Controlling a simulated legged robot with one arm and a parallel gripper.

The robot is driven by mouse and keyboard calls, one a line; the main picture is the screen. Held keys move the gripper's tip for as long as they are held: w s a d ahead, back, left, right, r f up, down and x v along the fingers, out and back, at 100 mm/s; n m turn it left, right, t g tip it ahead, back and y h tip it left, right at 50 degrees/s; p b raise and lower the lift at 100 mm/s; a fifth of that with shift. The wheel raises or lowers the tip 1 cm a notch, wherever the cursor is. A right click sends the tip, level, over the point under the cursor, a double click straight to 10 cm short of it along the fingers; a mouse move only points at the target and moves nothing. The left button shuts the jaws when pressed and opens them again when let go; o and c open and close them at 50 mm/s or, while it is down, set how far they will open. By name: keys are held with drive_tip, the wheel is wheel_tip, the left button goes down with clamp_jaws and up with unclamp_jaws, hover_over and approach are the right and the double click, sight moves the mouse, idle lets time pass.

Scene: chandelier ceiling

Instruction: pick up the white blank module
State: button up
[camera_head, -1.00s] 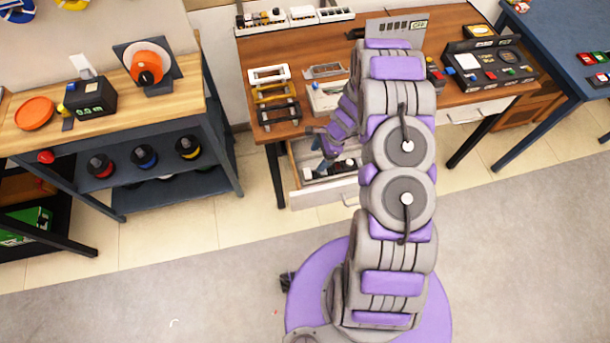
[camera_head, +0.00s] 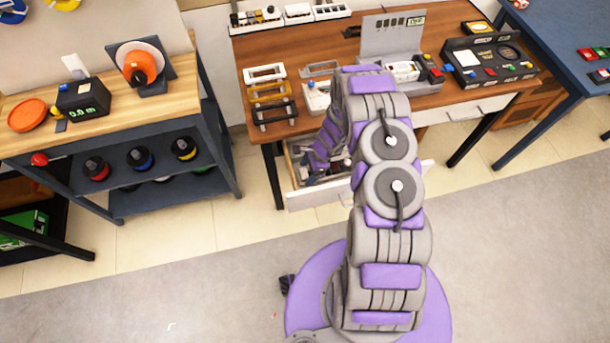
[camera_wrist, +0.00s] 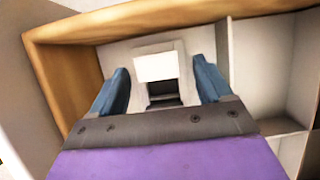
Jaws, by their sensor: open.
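The white blank module (camera_wrist: 155,67) shows in the wrist view as a small white block with a dark part below it, inside a drawer compartment. My gripper (camera_wrist: 163,84) is open, with one blue finger on each side of the module. I cannot tell whether the fingers touch it. In the head view my gripper (camera_head: 318,166) is down in the open drawer (camera_head: 325,195) of the wooden table, and the module cannot be made out there.
The drawer's wooden edge (camera_wrist: 70,95) runs close to the left finger, and white dividers (camera_wrist: 224,55) stand at the right. Several frames (camera_head: 270,91) and a grey fixture (camera_head: 400,45) stand on the tabletop. A shelf bench (camera_head: 160,125) stands at left.

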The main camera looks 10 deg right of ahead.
drive_tip(key=shift+a, duration=0.25)
drive_tip(key=shift+c, duration=0.6)
drive_tip(key=shift+a, duration=0.1)
drive_tip(key=shift+c, duration=1.4)
drive_tip(key=shift+d, duration=0.2)
drive_tip(key=c, duration=0.7)
wheel_tip(320, 180, up, 10)
drive_tip(key=shift+p, duration=0.85)
